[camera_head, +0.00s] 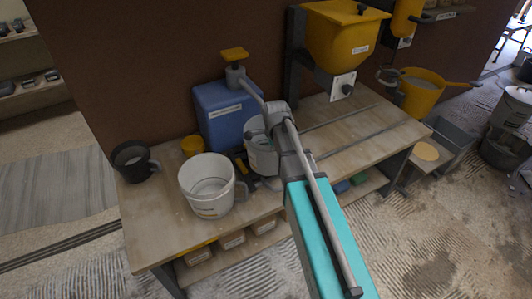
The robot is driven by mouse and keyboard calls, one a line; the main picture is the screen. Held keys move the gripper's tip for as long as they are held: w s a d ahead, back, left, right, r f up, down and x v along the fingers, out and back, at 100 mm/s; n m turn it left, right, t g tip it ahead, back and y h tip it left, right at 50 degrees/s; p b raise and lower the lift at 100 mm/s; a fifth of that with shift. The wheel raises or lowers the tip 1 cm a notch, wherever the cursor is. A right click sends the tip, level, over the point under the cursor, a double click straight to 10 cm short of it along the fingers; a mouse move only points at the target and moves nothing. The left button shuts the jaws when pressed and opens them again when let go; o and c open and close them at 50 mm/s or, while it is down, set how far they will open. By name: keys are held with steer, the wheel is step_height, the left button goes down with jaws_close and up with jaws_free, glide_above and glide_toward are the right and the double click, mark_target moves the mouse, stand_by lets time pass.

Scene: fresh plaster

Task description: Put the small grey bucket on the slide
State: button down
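A small grey bucket (261,157) stands on the workbench near its middle, beside the blue container. My arm crosses in front of its right side and hides part of it. My gripper is close to this bucket, but its fingers cannot be made out clearly, so I cannot tell whether they touch or hold it. Two dark parallel rails (345,116) run along the bench top to the right, below the yellow hopper; they look like the slide. No bucket is visible on them.
A larger white bucket (206,190) stands at the front left. A black mug (133,162) and yellow cup (192,146) are near it. The blue container (225,117) has a pump whose spout reaches toward the grey bucket. The yellow hopper (343,38) overhangs the bench.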

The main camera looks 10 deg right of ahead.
steer(key=shift+w+a+f, duration=0.2)
steer(key=shift+w+f, duration=0.1)
steer(key=shift+w, duration=0.35)
steer(key=shift+w+a+f+b, duration=0.15)
steer(key=shift+w+f+b, duration=0.15)
steer(key=shift+w+b, duration=0.2)
steer(key=w+f+b, duration=0.1)
steer(key=w+a+f+b, duration=0.1)
steer(key=w, duration=0.1)
steer(key=shift+f, duration=0.15)
steer(key=shift+s, duration=0.1)
steer(key=c, duration=0.8)
jaws_free()
